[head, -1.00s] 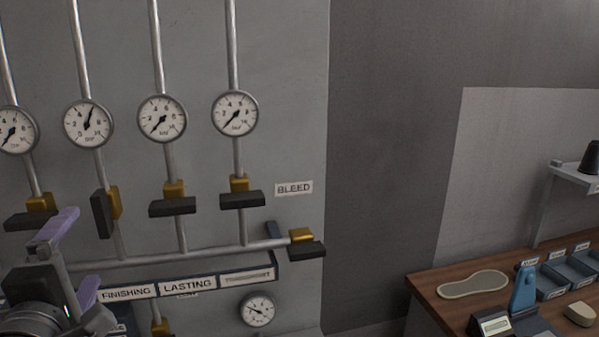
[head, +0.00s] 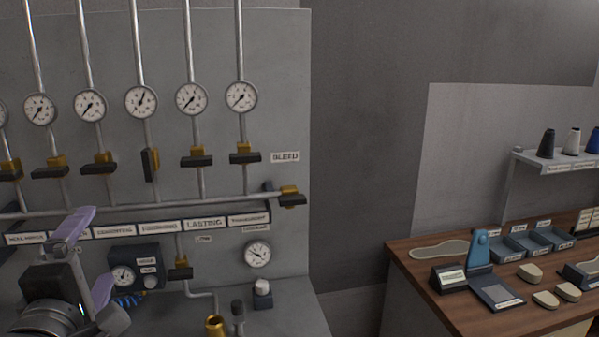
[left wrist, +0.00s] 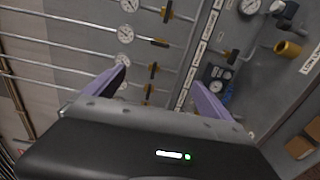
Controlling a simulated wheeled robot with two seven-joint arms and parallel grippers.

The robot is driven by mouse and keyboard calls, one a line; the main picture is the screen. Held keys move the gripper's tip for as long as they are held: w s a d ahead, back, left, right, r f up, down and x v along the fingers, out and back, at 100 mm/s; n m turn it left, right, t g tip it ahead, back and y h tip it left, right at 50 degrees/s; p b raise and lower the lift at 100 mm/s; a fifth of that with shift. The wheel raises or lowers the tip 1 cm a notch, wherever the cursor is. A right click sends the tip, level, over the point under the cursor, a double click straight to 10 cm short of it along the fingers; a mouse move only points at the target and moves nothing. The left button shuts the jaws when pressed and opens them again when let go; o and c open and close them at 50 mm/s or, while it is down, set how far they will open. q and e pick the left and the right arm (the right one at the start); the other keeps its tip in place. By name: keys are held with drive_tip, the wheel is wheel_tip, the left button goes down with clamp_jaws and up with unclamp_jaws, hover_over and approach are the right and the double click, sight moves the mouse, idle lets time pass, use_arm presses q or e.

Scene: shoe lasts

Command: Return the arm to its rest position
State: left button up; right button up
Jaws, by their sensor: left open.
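My left gripper (head: 88,258) is at the lower left of the head view, in front of the valve panel (head: 270,60). Its two purple fingers are spread apart with nothing between them. In the left wrist view the same open fingers (left wrist: 162,88) point toward the panel's pipes, gauges and valves, which appear tilted. The finger tips look clear of the valves, though the exact gap cannot be told. My right gripper is not in any view.
The panel carries a row of gauges (head: 141,102), black-handled valves (head: 151,165) and a horizontal pipe. A brass cup (head: 214,325) stands below. At right, a wooden bench (head: 400,262) holds a blue tool (head: 480,250), bins and small blocks. Dark wall (head: 370,120) lies between.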

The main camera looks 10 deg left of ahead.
use_arm(q)
drive_tip(key=w+f+m+g+h, duration=0.1)
drive_tip(key=w+f+m, duration=0.3)
drive_tip(key=f, duration=0.3)
drive_tip(key=w+f+m+g+h, duration=0.1)
drive_tip(key=w+f+m+g, duration=0.1)
drive_tip(key=w+f+m, duration=0.45)
drive_tip(key=d+f+m+g+h, duration=0.2)
drive_tip(key=d+f, duration=0.3)
drive_tip(key=f, duration=0.8)
drive_tip(key=d+f+m+g+h, duration=0.2)
drive_tip(key=d+f, duration=0.2)
drive_tip(key=f, duration=0.8)
drive_tip(key=s+d+f+m+g+h, duration=0.1)
drive_tip(key=s+d+f+m+g, duration=0.1)
drive_tip(key=s+d+f, duration=0.45)
drive_tip(key=s+d+f+m+g+h, duration=0.1)
drive_tip(key=d+f+m+g+h, duration=0.15)
drive_tip(key=f, duration=0.75)
drive_tip(key=s+d+f+g, duration=0.2)
drive_tip(key=s+d+f, duration=0.2)
drive_tip(key=s, duration=0.3)
drive_tip(key=s+d+f+m+g+b, duration=0.1)
drive_tip(key=s+d+f+g, duration=0.2)
drive_tip(key=s+f, duration=0.4)
drive_tip(key=shift+s+d+f, duration=0.15)
drive_tip(key=shift+s+d, duration=0.65)
drive_tip(key=shift+d, duration=0.05)
drive_tip(key=shift+c, duration=0.5)
